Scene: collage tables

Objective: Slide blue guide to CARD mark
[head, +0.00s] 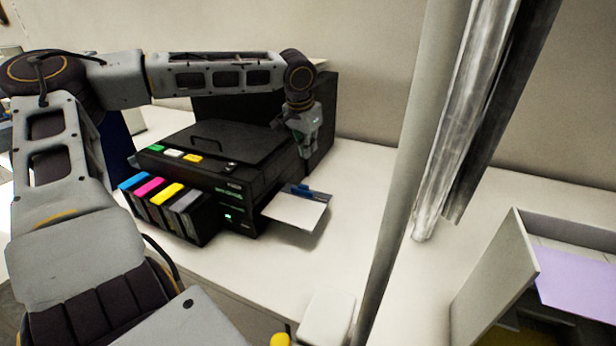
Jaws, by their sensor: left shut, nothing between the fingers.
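A black printer (228,160) stands on the white table. A tray with a pale sheet (296,211) sticks out of its right side. The small blue guide (304,191) sits at the far edge of this tray. I cannot make out a CARD mark at this size. My left gripper (304,152) is shut and empty, pointing down just above and behind the tray, apart from the blue guide as far as I can see. Its fingertips are small and partly unclear. My right gripper is not in view.
Blue, magenta, yellow and grey ink tanks (165,207) line the printer's front. A grey post (412,150) rises right of the tray. An open box with a purple sheet (577,281) stands at right. The table (362,170) right of the printer is clear.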

